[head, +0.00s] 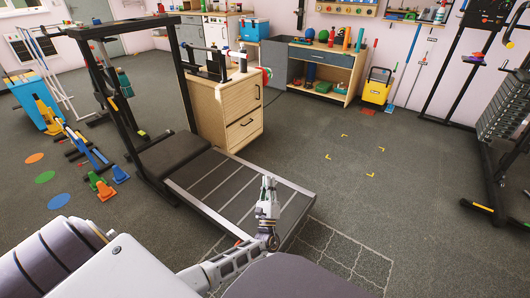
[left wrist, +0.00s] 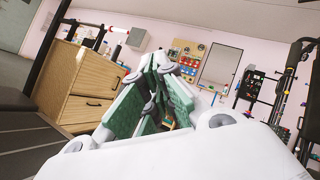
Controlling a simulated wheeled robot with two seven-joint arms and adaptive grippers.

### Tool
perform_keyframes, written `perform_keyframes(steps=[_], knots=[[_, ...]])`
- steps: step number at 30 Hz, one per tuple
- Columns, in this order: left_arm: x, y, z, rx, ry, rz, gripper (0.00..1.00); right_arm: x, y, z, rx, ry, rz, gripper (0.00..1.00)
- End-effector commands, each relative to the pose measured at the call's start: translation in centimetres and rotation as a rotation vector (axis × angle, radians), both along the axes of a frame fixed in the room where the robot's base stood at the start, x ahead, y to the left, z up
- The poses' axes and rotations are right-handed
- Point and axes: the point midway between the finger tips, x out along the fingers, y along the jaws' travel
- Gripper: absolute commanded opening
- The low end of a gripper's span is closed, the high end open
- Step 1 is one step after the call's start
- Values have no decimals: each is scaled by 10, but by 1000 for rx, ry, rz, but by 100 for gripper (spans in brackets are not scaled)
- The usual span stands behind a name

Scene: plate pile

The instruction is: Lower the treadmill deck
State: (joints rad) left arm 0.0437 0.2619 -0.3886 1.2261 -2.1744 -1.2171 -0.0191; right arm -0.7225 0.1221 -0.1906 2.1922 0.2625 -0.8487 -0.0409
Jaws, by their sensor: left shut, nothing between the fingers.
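The treadmill deck (head: 225,190) has a dark striped belt between grey side rails. It stretches from the dark upright frame (head: 178,75) toward the middle of the head view. Its near end lies around my left gripper (head: 268,182), which is shut and empty and overlaps the deck's right part in the picture. I cannot tell whether the fingers touch the deck. The shut green-and-grey fingers also show in the left wrist view (left wrist: 155,80), with a dark part of the deck (left wrist: 25,120) at the left edge. My right gripper is in neither view.
A wooden drawer cabinet (head: 235,120) stands close behind the deck. Colored cones and small hurdles (head: 85,150) stand on the left. A weight machine (head: 505,130) is at the right. A yellow bucket (head: 377,90) stands farther back. The carpet (head: 400,200) right of the deck is clear.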

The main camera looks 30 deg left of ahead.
Motion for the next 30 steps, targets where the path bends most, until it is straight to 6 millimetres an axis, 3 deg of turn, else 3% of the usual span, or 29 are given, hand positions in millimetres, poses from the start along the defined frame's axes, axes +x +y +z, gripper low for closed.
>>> perform_keyframes(steps=[7,20,30], knots=[[1,0,-1,-94,-45,-70,0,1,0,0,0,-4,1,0],[1,0,-1,-102,-50,-75,0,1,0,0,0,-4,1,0],[16,8,10,-102,-52,-74,0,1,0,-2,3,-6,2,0]])
